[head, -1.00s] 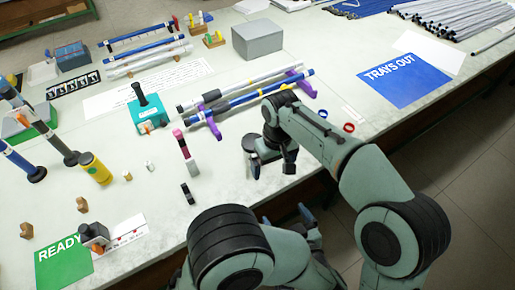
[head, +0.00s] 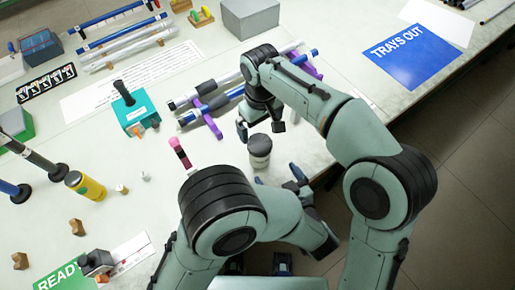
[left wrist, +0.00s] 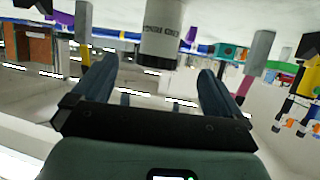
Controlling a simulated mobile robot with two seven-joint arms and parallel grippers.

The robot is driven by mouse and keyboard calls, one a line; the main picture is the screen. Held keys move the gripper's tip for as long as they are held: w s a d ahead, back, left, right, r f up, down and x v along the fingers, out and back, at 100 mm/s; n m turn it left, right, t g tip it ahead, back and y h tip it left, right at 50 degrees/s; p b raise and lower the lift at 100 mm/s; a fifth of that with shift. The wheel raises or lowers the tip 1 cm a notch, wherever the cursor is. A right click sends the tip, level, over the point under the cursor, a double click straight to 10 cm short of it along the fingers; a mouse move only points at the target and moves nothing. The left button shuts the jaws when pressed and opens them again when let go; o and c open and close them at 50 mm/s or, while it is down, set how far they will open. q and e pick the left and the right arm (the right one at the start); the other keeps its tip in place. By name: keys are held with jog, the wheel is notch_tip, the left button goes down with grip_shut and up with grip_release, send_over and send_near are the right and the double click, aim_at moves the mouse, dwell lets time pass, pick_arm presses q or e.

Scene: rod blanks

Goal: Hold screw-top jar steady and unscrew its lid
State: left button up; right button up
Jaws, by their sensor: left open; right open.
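The screw-top jar (head: 259,158) stands upright near the table's front edge, with a dark lid (head: 260,144) and a pale body. In the left wrist view the jar (left wrist: 162,35) appears upside down, with dark lettering, beyond and between the fingertips. My left gripper (head: 277,178) is open at the table edge, on the near side of the jar and apart from it. My right gripper (head: 260,128) is open, pointing down, just behind and above the lid. I cannot tell whether it touches the lid.
Rods lie on purple holders (head: 209,117) behind the jar. A pink-and-black block (head: 180,152) stands to its left. A teal box (head: 134,112) and a yellow cylinder (head: 86,186) are further left. A blue "TRAYS OUT" sheet (head: 410,54) lies at the right.

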aim_at(260, 143)
pick_arm(q)
jog(key=x, duration=1.2)
jog(key=shift+w+f, duration=0.1)
jog(key=c, duration=1.5)
grip_shut()
pick_arm(e)
jog(key=shift+c, duration=0.8)
jog(key=m, duration=0.4)
jog(key=shift+m, duration=0.3)
jog(key=m, duration=0.4)
jog(key=shift+r, duration=0.2)
jog(key=shift+f, duration=4)
